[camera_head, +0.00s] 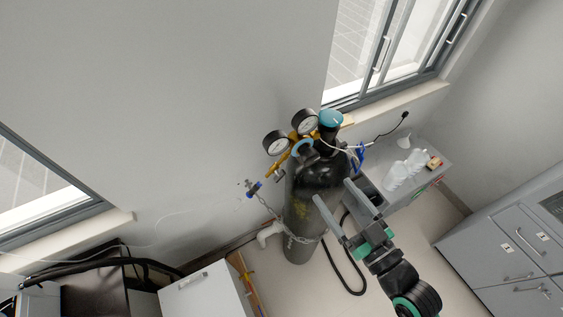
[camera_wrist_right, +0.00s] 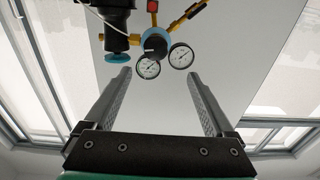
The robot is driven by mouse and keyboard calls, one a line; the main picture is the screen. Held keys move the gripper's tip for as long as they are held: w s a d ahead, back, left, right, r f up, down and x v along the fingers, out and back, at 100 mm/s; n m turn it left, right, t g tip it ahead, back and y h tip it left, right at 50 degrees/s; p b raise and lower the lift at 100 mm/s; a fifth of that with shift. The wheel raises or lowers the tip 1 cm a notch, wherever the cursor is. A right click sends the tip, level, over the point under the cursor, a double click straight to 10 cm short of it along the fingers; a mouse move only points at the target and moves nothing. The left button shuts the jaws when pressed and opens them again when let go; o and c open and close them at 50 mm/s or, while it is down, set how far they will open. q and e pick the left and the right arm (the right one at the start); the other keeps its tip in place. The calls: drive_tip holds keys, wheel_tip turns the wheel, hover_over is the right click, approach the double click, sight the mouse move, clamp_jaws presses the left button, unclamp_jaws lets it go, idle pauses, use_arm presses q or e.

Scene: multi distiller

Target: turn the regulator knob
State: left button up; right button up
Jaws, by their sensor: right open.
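A dark gas cylinder (camera_head: 304,222) stands upright by the wall. My right gripper (camera_head: 334,192) is open and empty, in front of the cylinder and below the regulator in the picture. My left gripper is not in view.
A low grey bench (camera_head: 428,170) with white bottles (camera_head: 397,176) stands to the right. Grey cabinets (camera_head: 510,245) are at far right. A black hose lies near the cylinder's base.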

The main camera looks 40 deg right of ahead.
sight(313, 161)
drive_tip(key=w, duration=0.3)
drive_tip(key=w+d+p, duration=0.1)
drive_tip(key=w, duration=0.3)
drive_tip(key=w+d+f, duration=0.1)
drive_tip(key=w, duration=0.3)
drive_tip(key=shift+d+p, duration=0.2)
drive_tip(key=shift+p, duration=0.1)
drive_tip(key=c, duration=1.4)
